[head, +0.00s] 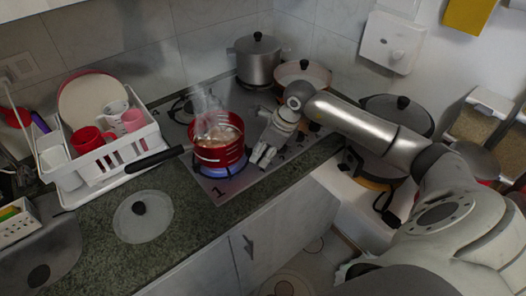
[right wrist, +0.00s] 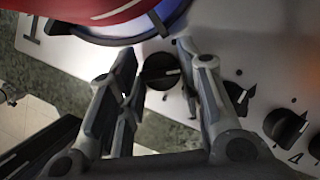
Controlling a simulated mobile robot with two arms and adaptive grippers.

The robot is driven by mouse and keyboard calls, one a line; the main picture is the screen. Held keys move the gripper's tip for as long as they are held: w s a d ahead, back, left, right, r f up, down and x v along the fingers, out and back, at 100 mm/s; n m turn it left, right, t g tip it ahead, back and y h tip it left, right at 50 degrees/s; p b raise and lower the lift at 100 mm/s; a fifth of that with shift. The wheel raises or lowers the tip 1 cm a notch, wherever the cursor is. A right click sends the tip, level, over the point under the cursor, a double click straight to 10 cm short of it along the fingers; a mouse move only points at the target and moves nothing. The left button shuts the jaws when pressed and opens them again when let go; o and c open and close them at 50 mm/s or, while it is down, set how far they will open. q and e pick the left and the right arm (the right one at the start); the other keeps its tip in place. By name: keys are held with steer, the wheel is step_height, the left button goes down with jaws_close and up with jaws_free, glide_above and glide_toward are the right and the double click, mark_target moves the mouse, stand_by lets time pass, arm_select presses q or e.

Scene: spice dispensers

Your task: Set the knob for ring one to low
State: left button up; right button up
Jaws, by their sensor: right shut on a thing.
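A row of black knobs lies along the white stove's front edge. In the right wrist view, one black knob (right wrist: 158,68) sits between the fingers of my right gripper (right wrist: 155,58), which is shut on it. Its white mark points toward the right of that view. My right gripper also shows in the head view (head: 263,158), low beside the red pot (head: 219,152). Ring one, marked "1" (head: 219,191), has a blue flame (head: 228,170) under this steaming pot. The knob is hidden by the gripper in the head view. My left gripper is not in view.
More knobs (right wrist: 237,95) (right wrist: 285,127) stand right of the held one. The pot's black handle (head: 154,160) reaches left over the counter, above a lid (head: 142,217). A white dish rack (head: 105,158) stands at left; a steel pot (head: 257,66) stands at the back.

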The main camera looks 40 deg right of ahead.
steer(key=shift+m+t+b, duration=0.3)
steer(key=shift+m+b, duration=0.2)
steer(key=shift+m, duration=0.2)
steer(key=m+h+b, duration=0.1)
steer(key=m+b, duration=0.1)
steer(key=m, duration=0.1)
steer(key=shift+a+h, duration=0.1)
steer(key=shift+h, duration=0.2)
steer(key=shift+m+t+h+b, duration=0.3)
steer(key=shift+m+h+b, duration=0.45)
steer(key=shift+m, duration=0.85)
steer(key=shift+r, duration=0.1)
steer(key=o, duration=1)
